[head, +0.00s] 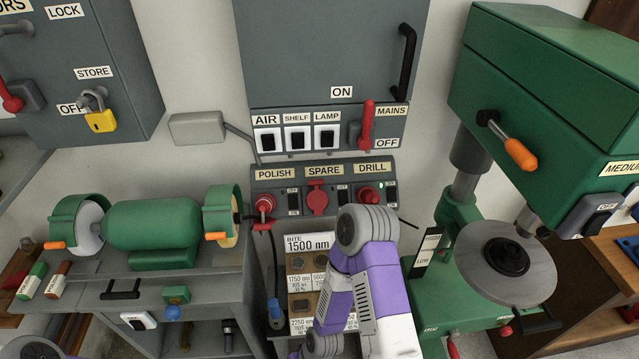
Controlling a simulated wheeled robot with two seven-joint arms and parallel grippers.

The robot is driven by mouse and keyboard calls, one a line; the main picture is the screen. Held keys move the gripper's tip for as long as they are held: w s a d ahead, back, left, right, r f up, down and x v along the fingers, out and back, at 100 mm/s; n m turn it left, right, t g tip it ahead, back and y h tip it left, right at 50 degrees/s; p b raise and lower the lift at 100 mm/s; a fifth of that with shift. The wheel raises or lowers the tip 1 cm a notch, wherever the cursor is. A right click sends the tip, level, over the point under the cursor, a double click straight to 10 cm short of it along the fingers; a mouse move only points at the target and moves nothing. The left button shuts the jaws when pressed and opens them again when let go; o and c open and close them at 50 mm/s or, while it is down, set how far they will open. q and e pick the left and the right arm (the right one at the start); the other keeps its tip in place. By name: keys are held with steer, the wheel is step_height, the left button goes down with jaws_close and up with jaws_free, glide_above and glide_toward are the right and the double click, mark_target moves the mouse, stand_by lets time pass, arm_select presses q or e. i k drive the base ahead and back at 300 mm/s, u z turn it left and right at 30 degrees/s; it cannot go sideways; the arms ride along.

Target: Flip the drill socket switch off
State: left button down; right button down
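The drill socket (368,195) is red and sits at the right end of the grey socket panel, under the DRILL label (373,169). Its small dark switch (391,196) is just right of the socket, below a small OFF mark. Its position is too small to tell. A purple and white arm of mine rises from the bottom centre, and its grey joint is just below the drill socket. No gripper fingers show, and I cannot tell whether the arm touches the panel. No left gripper shows either; only a bit of purple arm is at the bottom left corner.
The spare socket (317,198) and polish socket (265,204) are left of the drill socket. The red mains lever (367,125) and white switches are above. A green drill press (508,258) stands right and a green bench grinder (152,224) left.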

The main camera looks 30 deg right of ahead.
mark_target(390, 192)
steer(key=u, duration=0.95)
steer(key=k, duration=0.55)
steer(key=z, duration=1.1)
